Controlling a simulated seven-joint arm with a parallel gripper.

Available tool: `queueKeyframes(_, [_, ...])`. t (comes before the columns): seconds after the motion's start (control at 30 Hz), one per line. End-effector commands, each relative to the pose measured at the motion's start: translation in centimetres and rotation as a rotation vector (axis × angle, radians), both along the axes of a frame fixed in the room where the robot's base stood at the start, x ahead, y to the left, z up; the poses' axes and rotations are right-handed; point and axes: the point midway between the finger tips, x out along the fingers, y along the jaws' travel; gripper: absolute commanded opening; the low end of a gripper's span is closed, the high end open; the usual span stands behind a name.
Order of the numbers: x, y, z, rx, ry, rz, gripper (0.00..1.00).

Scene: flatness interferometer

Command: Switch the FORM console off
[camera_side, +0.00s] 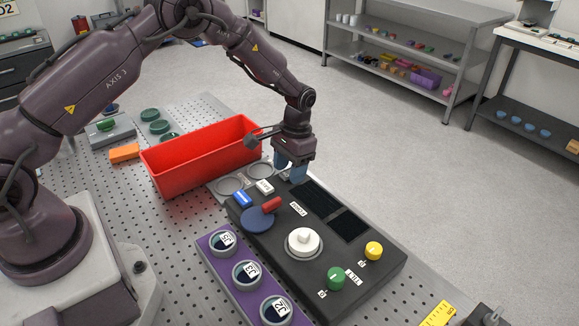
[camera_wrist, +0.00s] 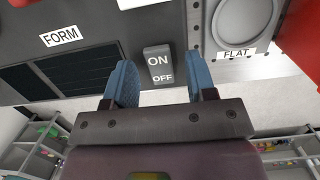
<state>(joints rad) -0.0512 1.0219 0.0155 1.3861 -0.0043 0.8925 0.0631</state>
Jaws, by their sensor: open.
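The black FORM console (camera_side: 272,240) lies on the perforated table, its white FORM label (camera_side: 298,209) beside two dark panels. In the wrist view the FORM label (camera_wrist: 60,37) is at the upper left. A grey rocker switch (camera_wrist: 158,66) marked ON and OFF sits at the console's edge; I cannot tell which half is pressed. My gripper (camera_wrist: 161,82) is open and empty, with one blue finger to each side of the switch in that view. In the side view my gripper (camera_side: 291,172) is over the console's far end and hides the switch. Contact is unclear.
A red bin (camera_side: 200,158) stands close to my gripper. A grey plate with rings and a FLAT label (camera_wrist: 236,53) adjoins the console. A white knob (camera_side: 303,242), red handle (camera_side: 271,205), green knob (camera_side: 336,278) and yellow knob (camera_side: 373,251) stand on the console.

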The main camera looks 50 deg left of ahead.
Motion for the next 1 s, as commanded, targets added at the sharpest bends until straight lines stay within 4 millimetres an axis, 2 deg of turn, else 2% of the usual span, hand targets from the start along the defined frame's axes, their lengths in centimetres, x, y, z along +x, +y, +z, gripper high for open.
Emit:
queueKeyframes(0.13, [0.1, 0.0, 0.5, 0.000, -0.002, 0.000, 0.51])
queueKeyframes(0.23, [0.3, 0.0, 1.7, 0.000, -0.003, 0.000, 0.51])
queueKeyframes(0.5, [1.3, 0.0, 7.6, 0.000, -0.005, 0.000, 0.51])
queueKeyframes(0.7, [1.8, 0.0, 11.1, 0.000, -0.003, 0.000, 0.51])
queueKeyframes(0.83, [2.0, 0.0, 12.4, 0.000, -0.002, 0.000, 0.51])
queueKeyframes(1.0, [2.0, 0.0, 12.8, 0.000, 0.001, 0.000, 0.51])
